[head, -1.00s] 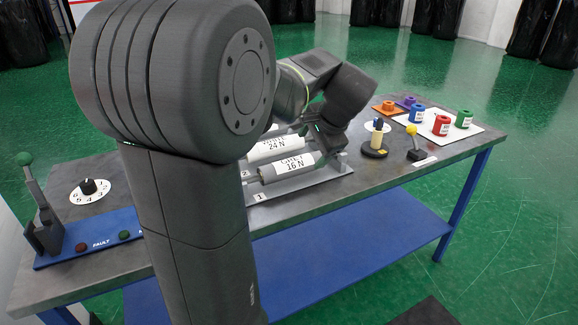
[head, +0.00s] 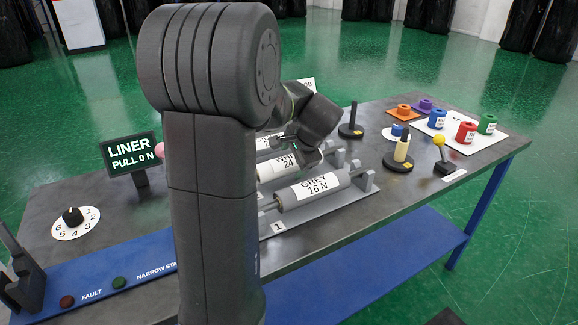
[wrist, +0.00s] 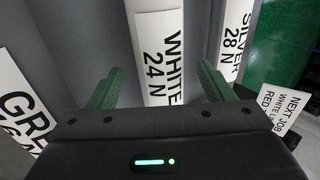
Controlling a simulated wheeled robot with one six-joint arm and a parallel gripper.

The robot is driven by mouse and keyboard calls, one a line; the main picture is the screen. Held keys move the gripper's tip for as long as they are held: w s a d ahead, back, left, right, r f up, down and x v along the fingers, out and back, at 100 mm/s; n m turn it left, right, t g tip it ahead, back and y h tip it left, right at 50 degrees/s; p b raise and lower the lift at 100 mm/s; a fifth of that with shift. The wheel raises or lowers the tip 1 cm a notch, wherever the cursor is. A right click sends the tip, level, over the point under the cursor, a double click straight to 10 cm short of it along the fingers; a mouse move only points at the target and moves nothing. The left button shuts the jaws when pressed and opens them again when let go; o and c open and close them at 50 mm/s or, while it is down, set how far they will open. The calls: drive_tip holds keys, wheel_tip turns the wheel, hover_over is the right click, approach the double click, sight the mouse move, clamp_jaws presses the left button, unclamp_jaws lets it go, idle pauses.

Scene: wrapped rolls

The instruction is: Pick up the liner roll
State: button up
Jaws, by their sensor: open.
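Three labelled rolls lie side by side on a grey rack. The grey roll (head: 322,189), marked 16 N, is nearest in the head view. The white roll (head: 272,171), marked 24 N, is behind it; it also shows in the wrist view (wrist: 156,22). The silver roll (wrist: 236,30), marked 28 N, is at right in the wrist view and mostly hidden in the head view. My gripper (wrist: 157,85) is open, with one green finger on each side of the white roll. I cannot tell whether they touch it.
A display (head: 131,152) reads LINER PULL 0 N. A card (wrist: 282,112) with partly readable NEXT JOB text stands beyond the rolls. A yellowish peg on a black base (head: 400,155), a yellow-knobbed lever (head: 441,150) and coloured spools (head: 466,132) stand at right.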

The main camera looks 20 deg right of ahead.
drive_tip(key=shift+x, duration=1.15)
drive_tip(key=c, duration=1.4)
drive_tip(key=shift+r, duration=0.1)
drive_tip(key=shift+c, duration=0.5)
